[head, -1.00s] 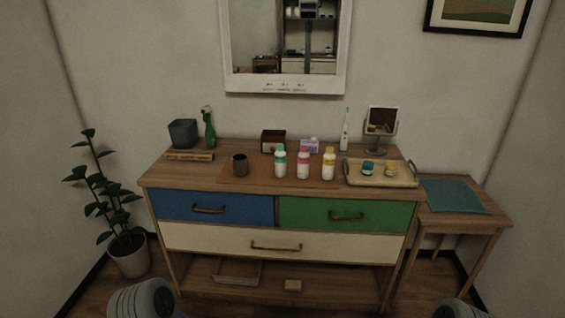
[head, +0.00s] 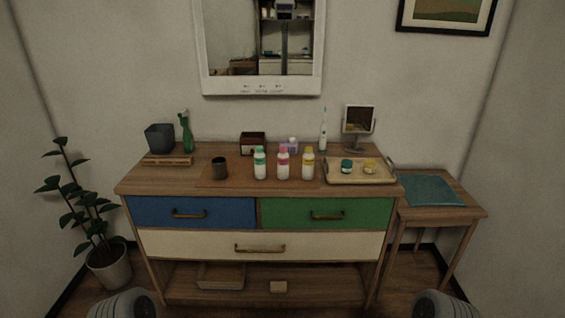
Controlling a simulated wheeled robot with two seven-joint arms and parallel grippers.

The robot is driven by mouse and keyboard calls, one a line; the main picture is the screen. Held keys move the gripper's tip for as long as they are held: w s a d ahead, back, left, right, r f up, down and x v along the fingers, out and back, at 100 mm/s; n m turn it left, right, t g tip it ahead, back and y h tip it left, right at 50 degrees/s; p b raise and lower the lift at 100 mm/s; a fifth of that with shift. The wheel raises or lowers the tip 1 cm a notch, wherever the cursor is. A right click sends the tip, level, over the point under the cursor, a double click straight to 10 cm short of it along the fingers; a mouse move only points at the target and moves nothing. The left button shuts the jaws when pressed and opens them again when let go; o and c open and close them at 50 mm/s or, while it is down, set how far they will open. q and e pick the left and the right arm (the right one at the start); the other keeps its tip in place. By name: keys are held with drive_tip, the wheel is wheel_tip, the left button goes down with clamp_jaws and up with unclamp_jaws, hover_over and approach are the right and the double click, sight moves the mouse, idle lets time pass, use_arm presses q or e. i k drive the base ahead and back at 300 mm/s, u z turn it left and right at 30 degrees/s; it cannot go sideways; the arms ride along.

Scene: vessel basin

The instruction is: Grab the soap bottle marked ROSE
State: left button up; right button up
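Three white bottles stand upright in a row on a brown mat on the dresser top. The left one is the teal-capped bottle (head: 260,164), the middle one is the pink-capped bottle (head: 283,164), and the right one is the yellow-capped bottle (head: 308,164). Their labels are too small to read, so I cannot tell which is marked ROSE. Only grey rounded parts of my arms show at the bottom left and bottom right edges, well in front of the dresser. Neither gripper's fingers are in view.
A dark cup (head: 219,168) stands left of the bottles. A wooden tray (head: 345,179) with two small jars is to their right. Behind are a dark box (head: 253,144), a toothbrush (head: 323,130) and a small mirror (head: 358,122). A green spray bottle (head: 186,133) stands back left. A stool (head: 440,212) stands right.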

sight(282, 157)
drive_tip(key=z, duration=0.75)
drive_tip(key=i, duration=1.15)
drive_tip(key=u, duration=0.1)
